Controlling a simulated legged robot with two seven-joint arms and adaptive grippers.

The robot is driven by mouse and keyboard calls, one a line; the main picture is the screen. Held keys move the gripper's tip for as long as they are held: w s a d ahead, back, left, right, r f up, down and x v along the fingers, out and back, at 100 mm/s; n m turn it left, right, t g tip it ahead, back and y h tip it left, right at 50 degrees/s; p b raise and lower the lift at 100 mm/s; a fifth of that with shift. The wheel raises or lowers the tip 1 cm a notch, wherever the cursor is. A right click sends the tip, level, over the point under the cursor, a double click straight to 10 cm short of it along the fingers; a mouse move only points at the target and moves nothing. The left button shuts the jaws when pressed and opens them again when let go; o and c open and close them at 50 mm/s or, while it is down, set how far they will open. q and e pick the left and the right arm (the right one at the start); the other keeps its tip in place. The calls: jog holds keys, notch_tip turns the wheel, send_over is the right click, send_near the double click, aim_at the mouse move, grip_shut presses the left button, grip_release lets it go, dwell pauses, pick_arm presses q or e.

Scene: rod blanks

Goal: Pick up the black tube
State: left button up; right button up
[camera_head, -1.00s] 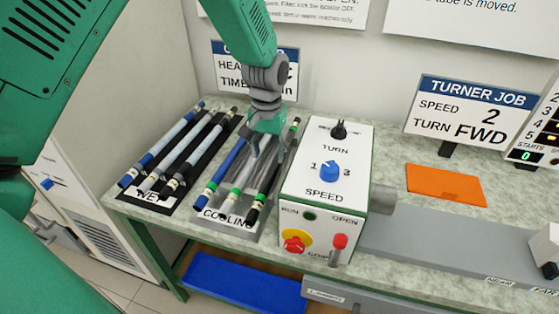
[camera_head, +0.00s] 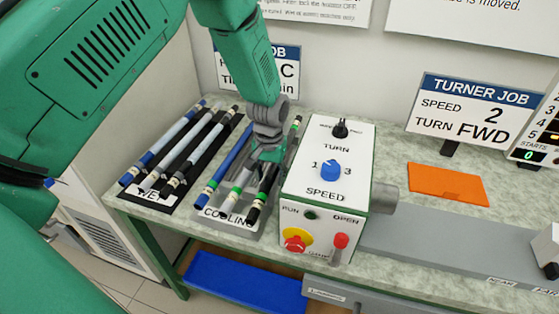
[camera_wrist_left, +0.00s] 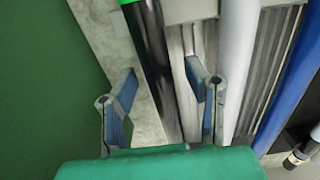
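The black tube (camera_head: 263,187) with green and pale bands lies in the right slot of the COOLING rack (camera_head: 238,222), beside the turner box. My left gripper (camera_head: 265,168) is over this tube, pointing down; the gripper and wrist hide its middle. In the left wrist view, the black tube (camera_wrist_left: 157,68) passes between the two spread fingers (camera_wrist_left: 162,104). The gripper is open, and I see no finger closed on the tube. My right gripper is not in view.
A white tube (camera_head: 233,195) and a blue tube (camera_head: 226,170) lie left of the black one. The WET rack (camera_head: 156,196) with several tubes stands further left. The turner box (camera_head: 328,170) stands close on the right. An orange plate (camera_head: 447,184) lies further right.

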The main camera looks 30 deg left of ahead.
pick_arm(q)
grip_shut()
jog(key=shift+r, duration=0.1)
